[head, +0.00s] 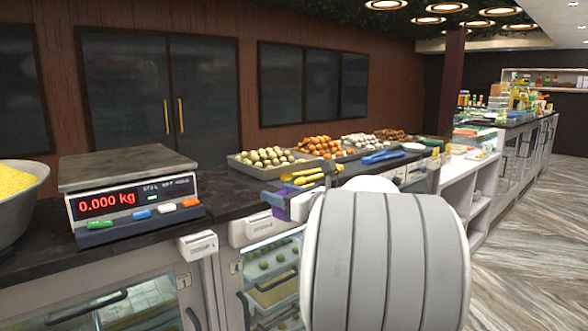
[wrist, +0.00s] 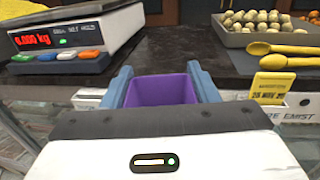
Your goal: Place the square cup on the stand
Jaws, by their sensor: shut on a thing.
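The square cup (wrist: 160,91) is purple inside. In the wrist view it sits between the two blue-grey fingers of my gripper (wrist: 158,78), which is shut on it. In the head view a small purple part of the cup (head: 276,201) shows at the counter's front edge, mostly hidden by my arm. I cannot tell for sure which thing is the stand. A weighing scale (head: 130,168) with a flat, bare metal top and a red 0.000 kg display stands on the counter, left of the cup. The scale also shows in the wrist view (wrist: 75,28).
The dark counter (head: 225,192) has bare room between the scale and a tray of round sweets (head: 240,160). Yellow tongs (head: 302,177) lie by the tray. A bowl of yellow grains (head: 22,190) is at far left. Glass display cases line the counter front.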

